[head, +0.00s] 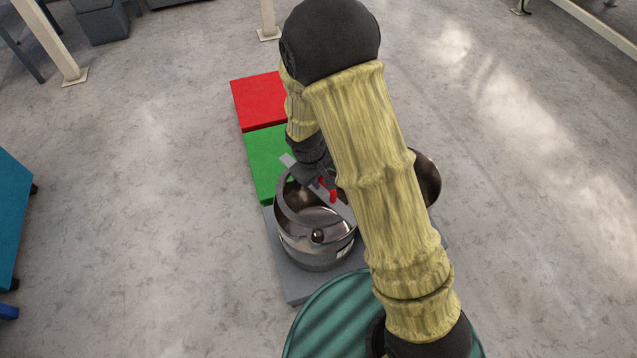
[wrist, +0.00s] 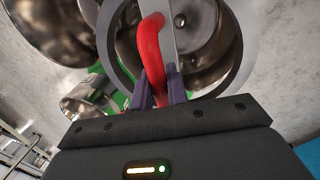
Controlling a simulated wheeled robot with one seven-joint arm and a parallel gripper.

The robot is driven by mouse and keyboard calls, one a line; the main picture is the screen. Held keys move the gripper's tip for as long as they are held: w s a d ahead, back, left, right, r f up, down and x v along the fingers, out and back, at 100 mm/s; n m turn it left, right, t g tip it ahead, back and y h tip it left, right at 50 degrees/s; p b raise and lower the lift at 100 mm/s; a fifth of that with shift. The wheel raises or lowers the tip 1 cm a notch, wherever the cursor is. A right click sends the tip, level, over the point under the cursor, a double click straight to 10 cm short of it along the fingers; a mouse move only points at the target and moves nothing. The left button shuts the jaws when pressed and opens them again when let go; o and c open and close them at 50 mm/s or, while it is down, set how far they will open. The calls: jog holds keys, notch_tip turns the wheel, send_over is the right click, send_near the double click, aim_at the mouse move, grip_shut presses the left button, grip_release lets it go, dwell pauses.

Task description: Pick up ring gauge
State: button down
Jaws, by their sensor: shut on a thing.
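The ring gauge, a flat grey ring (head: 281,207) with a pale bar across it and a red curved handle, shows over a steel pot (head: 312,256) in the head view. In the wrist view its red handle (wrist: 152,58) stands between my fingers, with the grey ring around it. My gripper (head: 323,186) is shut on the ring gauge; its purple fingertips (wrist: 162,92) show in the wrist view. I cannot tell how far the ring is above the pot's rim. My arm hides part of the ring's right side.
The pot stands on a grey block (head: 300,286), with a green block (head: 264,165) and a red block (head: 258,100) behind. Another steel vessel (head: 430,180) is partly hidden by my arm. A blue piece of furniture (head: 12,215) is at left. Open floor lies on both sides.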

notch_tip(320, 180, up, 5)
jog(key=shift+r+p, duration=0.1)
jog(key=shift+p, duration=0.65)
